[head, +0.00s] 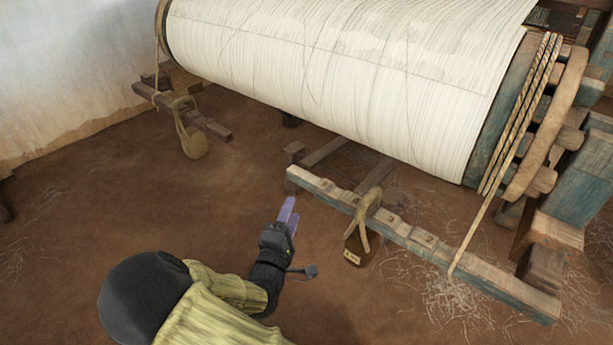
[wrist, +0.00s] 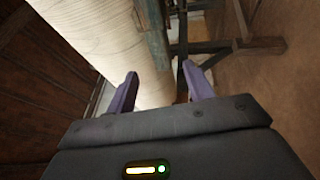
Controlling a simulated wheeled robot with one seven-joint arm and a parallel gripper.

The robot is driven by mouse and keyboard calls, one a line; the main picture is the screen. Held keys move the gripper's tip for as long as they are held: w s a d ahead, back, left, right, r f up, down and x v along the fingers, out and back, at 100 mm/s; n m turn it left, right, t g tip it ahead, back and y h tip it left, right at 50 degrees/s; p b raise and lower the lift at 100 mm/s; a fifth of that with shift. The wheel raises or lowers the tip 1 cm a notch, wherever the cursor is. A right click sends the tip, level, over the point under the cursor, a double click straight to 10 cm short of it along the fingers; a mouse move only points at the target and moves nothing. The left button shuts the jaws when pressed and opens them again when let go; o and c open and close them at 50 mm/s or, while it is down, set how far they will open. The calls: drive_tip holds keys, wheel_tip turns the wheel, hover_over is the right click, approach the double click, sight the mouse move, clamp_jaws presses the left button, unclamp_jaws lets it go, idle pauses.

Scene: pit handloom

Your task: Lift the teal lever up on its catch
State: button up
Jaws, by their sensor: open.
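The teal lever (head: 405,236) is a long worn beam with flaking teal paint, slanting from below the warp roll to the lower right. A stone-like weight (head: 357,248) hangs from it by a cord loop, and a rope (head: 470,238) meets it near its right end. My gripper (head: 290,207) is open and empty, just left of and in front of the lever's left end, apart from it. Its two purple fingers also show spread in the wrist view (wrist: 162,84).
The large warp roll (head: 350,70) spans the top, with a wooden ratchet-like wheel (head: 548,125) at its right end. Another weighted lever (head: 190,112) is at the back left. The earth floor (head: 90,215) is open to the left; straw lies at the right.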

drive_tip(key=b+x, duration=0.4)
drive_tip(key=x, duration=0.9)
drive_tip(key=shift+w, duration=0.3)
